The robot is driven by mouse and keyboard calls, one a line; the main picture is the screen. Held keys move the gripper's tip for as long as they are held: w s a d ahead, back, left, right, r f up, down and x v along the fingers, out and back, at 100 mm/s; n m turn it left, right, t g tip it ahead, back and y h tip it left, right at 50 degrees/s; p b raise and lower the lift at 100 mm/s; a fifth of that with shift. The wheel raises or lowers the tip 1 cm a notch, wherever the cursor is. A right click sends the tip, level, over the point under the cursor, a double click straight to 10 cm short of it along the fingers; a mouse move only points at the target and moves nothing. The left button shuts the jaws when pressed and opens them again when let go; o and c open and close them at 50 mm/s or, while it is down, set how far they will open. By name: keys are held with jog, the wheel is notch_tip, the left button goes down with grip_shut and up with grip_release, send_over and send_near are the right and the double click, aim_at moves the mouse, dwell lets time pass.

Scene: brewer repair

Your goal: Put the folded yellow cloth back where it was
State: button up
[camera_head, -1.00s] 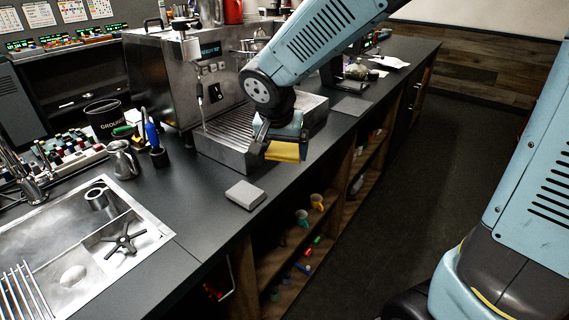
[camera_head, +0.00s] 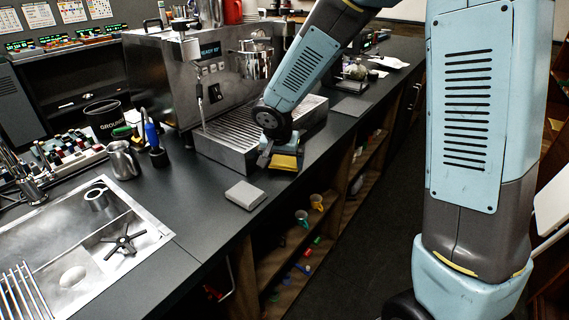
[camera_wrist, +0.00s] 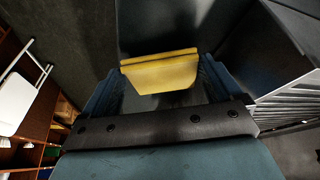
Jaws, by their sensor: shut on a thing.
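The folded yellow cloth (camera_head: 284,163) is in my gripper, in front of the espresso machine's drip tray and close over the counter's front edge. In the wrist view the cloth (camera_wrist: 160,72) sits between the two fingers of my gripper (camera_wrist: 158,80), which is shut on it. I cannot tell whether the cloth touches the counter (camera_head: 212,218). In the head view my gripper (camera_head: 280,156) partly hides the cloth's far side.
The espresso machine (camera_head: 165,80) with its ribbed drip tray (camera_head: 225,150) stands just behind the gripper. A grey block (camera_head: 244,195) lies on the counter to the left. A sink (camera_head: 60,250) is at the lower left. Open shelves with cups run below the counter.

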jog(key=shift+s+f, duration=0.1)
jog(key=shift+f, duration=0.6)
jog(key=o, duration=0.6)
jog(key=v, duration=1.2)
jog(key=s+d+r, duration=0.3)
jog(key=d+r, duration=0.1)
jog(key=d, duration=0.2)
jog(key=s+d+r, duration=0.3)
jog(key=d, duration=0.4)
jog(key=s+d+r+n, duration=0.1)
jog(key=s+d+r, duration=0.1)
jog(key=s+d, duration=0.2)
jog(key=s+d+r+n+t+y, duration=0.1)
jog(key=s+d+n, duration=0.1)
jog(key=s+d, duration=0.3)
jog(key=s, duration=0.4)
jog(key=shift+s+d+r, duration=0.2)
jog(key=shift+s+r, duration=0.2)
